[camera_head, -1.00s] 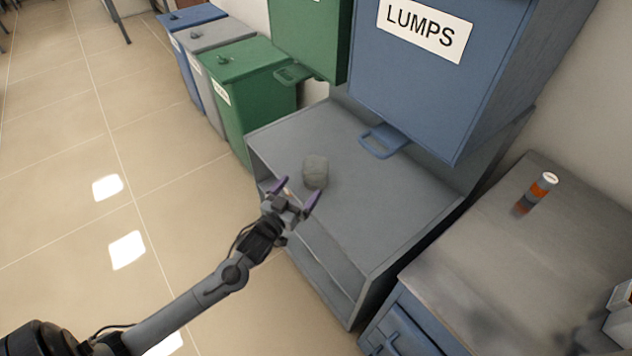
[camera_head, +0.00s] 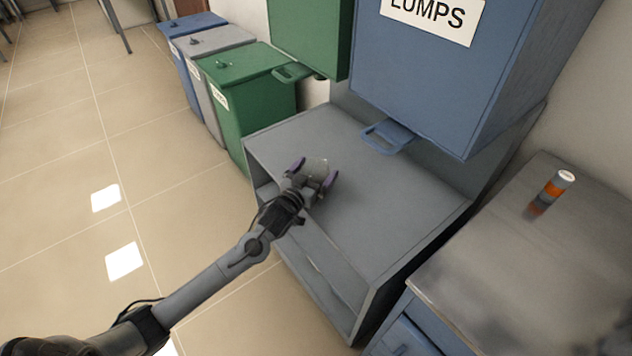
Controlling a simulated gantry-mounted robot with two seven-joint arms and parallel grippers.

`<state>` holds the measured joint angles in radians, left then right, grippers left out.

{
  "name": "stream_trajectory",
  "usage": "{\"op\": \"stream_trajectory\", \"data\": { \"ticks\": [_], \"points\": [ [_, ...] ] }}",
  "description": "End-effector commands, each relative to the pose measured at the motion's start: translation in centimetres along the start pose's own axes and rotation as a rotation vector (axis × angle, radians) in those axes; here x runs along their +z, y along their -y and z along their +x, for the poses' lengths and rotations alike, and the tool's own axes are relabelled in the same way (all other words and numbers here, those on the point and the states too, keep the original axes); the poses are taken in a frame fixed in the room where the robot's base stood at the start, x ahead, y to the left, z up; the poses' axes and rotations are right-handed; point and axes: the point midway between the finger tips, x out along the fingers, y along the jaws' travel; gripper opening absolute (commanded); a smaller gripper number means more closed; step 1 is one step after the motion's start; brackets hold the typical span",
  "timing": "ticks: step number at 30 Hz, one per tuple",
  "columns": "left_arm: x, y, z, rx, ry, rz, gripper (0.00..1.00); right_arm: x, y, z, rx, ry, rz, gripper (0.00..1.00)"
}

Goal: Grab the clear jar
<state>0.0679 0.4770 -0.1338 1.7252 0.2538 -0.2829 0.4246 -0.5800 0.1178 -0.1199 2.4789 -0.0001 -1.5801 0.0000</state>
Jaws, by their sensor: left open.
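The clear jar (camera_head: 317,167) stands on the grey metal bench (camera_head: 385,205), near its front left part below the hoppers. My left gripper (camera_head: 316,173) is open, with its two purple-tipped fingers at the left and right sides of the jar. The gripper body hides the jar's lower front. I cannot tell whether the fingers touch the jar. My right gripper does not show.
A blue hopper (camera_head: 440,75) marked "LUMPS" with a blue handle (camera_head: 388,137) hangs above the bench. A green hopper (camera_head: 310,35) hangs beside it. A green bin (camera_head: 247,75) stands left.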

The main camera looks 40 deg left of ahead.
Motion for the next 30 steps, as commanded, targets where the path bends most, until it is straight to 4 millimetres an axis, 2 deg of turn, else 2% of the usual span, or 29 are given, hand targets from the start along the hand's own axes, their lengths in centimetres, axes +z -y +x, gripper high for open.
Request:
{"op": "stream_trajectory", "data": {
  "ticks": [8,18,30],
  "points": [
    [-0.05,-0.01,0.26,0.0,0.0,0.0,1.0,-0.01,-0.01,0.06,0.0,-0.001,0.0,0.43],
    [-0.08,0.0,0.25,0.0,-0.001,0.0,0.53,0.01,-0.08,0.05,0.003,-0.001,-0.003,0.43],
    [-0.82,0.01,0.25,0.0,-0.001,-0.001,0.53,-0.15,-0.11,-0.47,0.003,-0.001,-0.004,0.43]
  ]
}}
